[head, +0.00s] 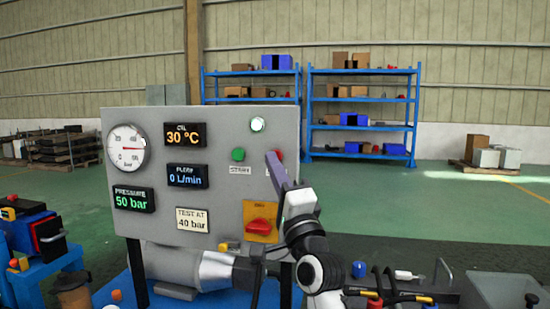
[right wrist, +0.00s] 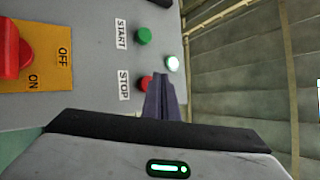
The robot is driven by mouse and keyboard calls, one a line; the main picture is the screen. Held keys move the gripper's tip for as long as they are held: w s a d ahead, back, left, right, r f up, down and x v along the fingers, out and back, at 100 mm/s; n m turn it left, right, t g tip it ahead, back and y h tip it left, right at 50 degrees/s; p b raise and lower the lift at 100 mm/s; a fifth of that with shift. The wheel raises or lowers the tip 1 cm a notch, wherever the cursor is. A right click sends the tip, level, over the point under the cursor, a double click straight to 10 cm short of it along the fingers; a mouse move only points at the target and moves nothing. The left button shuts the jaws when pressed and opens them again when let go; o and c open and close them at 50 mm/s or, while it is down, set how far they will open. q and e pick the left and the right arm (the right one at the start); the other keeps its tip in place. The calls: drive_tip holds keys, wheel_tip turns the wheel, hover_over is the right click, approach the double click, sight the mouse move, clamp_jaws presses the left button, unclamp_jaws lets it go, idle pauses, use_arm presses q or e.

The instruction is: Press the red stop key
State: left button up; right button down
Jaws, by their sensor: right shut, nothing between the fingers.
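The red stop key (head: 280,155) is on the right side of the grey panel (head: 225,195), partly hidden by my right gripper (head: 272,158). In the right wrist view the red key (right wrist: 144,83) shows beside the STOP label (right wrist: 124,85). My right gripper's purple fingers (right wrist: 161,82) are shut and empty, with their tips at the key and covering part of it. I cannot tell whether they touch it. The green start key (head: 238,154) is to the left, and a lit white-green lamp (head: 257,125) is above. My left gripper is not in view.
A red switch (head: 262,225) on a yellow OFF/ON plate sits low on the panel, close to my right arm. The displays read 30 °C, 0 L/min and 50 bar, beside a round gauge (head: 127,148). Hoses and fittings (head: 400,290) lie at bottom right.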

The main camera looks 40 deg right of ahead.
drive_tip(key=shift+w+d, duration=0.1)
drive_tip(key=shift+w+d, duration=0.2)
drive_tip(key=shift+d, duration=0.05)
drive_tip(key=shift+w+d, duration=0.3)
drive_tip(key=shift+d, duration=0.1)
idle(1.0)
drive_tip(key=shift+a, duration=0.1)
drive_tip(key=shift+s+a+p, duration=0.5)
drive_tip(key=shift+s+a, duration=0.1)
drive_tip(key=s+a+p, duration=0.1)
drive_tip(key=s+a, duration=0.2)
drive_tip(key=shift+s+a+p, duration=0.15)
drive_tip(key=shift+a+p, duration=0.2)
drive_tip(key=shift+a, duration=0.05)
idle(0.3)
